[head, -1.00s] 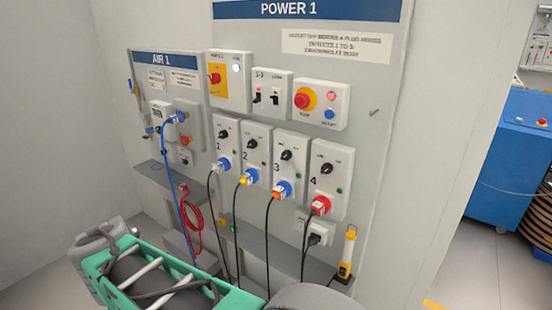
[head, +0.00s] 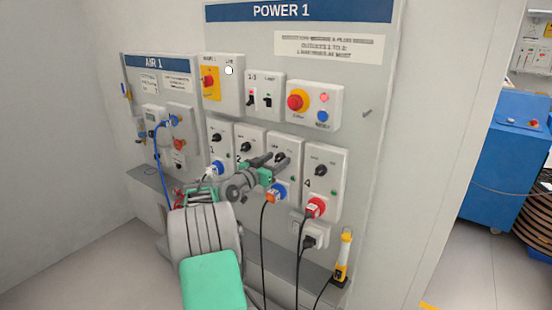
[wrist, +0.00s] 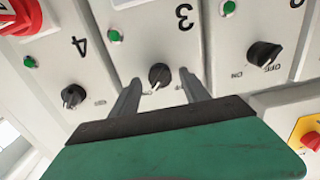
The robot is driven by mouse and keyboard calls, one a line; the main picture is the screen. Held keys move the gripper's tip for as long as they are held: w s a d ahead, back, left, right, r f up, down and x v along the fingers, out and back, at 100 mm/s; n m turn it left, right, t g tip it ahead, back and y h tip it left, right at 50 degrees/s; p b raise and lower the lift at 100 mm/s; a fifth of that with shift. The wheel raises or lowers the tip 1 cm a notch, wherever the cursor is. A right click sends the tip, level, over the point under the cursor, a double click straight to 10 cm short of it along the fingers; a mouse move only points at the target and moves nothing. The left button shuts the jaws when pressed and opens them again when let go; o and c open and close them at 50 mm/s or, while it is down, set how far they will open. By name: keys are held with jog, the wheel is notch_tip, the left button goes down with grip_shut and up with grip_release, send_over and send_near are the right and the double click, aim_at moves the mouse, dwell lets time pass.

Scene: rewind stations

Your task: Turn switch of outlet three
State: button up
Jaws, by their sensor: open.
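Outlet three (head: 291,150) is a light grey box on the POWER 1 panel, third in the row. Its black rotary switch (wrist: 160,75) shows between my fingers in the wrist view, where the digit 3 stands above it. In the head view the switch (head: 281,157) is partly covered by my fingers. My gripper (wrist: 160,79) is open and empty, one finger on each side of the switch. Whether the fingers touch it, I cannot tell. A blue plug (head: 279,190) with an orange part sits in the lower part of outlet three.
The outlet 4 switch (wrist: 73,96) and the outlet 2 switch (wrist: 264,54) lie on either side. A red emergency button (head: 297,102) and breakers (head: 258,96) are above. Black cables (head: 264,230) hang below, near my arm.

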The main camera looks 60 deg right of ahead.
jog(key=shift+d, duration=0.15)
grip_shut()
dwell(0.5)
